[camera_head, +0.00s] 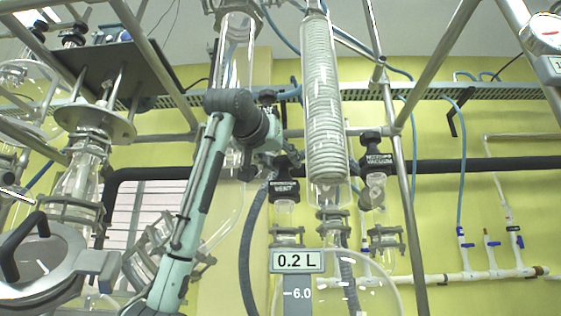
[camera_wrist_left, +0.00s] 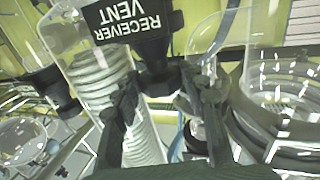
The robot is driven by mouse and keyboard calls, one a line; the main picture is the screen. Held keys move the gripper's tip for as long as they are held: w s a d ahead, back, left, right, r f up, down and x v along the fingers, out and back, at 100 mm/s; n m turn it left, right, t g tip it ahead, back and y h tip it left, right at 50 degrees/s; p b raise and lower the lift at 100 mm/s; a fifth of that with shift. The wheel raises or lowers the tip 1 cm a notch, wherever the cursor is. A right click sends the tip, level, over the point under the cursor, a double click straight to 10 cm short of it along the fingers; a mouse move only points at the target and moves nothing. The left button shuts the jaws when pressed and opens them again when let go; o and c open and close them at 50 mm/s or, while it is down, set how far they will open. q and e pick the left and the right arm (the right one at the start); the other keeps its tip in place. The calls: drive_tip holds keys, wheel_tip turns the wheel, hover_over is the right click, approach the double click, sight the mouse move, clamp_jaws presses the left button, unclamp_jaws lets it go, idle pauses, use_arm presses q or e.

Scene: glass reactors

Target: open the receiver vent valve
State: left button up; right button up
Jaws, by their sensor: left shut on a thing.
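The receiver vent valve (camera_head: 284,190) is a black knob with a white-lettered "VENT" label on a glass stem, left of the coiled condenser in the head view. In the left wrist view its label (camera_wrist_left: 133,20) reads "RECEIVER VENT" at the top, tilted. My left gripper (camera_head: 272,164) reaches it from the upper left in the head view. In the left wrist view the dark fingers of the left gripper (camera_wrist_left: 163,92) are on either side of the black valve body and shut on it. The exact contact is partly hidden. My right gripper is not seen.
A similar black vacuum valve (camera_head: 373,163) stands to the right, beyond the coiled glass condenser (camera_head: 322,100). A metal frame post (camera_head: 405,190) stands right of it. Grey hoses hang close by.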

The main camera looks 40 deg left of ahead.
use_arm(q)
drive_tip(key=n+y, duration=0.1)
drive_tip(key=n+g+y, duration=0.1)
drive_tip(key=y, duration=0.1)
drive_tip(key=n+g+y, duration=0.1)
drive_tip(key=y, duration=0.1)
drive_tip(key=shift+w+d, duration=0.15)
drive_tip(key=shift+d, duration=0.2)
drive_tip(key=shift+w+d+n+g+y, duration=0.15)
drive_tip(key=shift+n+g+y, duration=1.85)
drive_tip(key=shift+n+y, duration=0.15)
drive_tip(key=o, duration=1.2)
drive_tip(key=shift+c, duration=0.2)
drive_tip(key=v, duration=0.7)
drive_tip(key=shift+s+d, duration=0.25)
drive_tip(key=shift+d, duration=0.1)
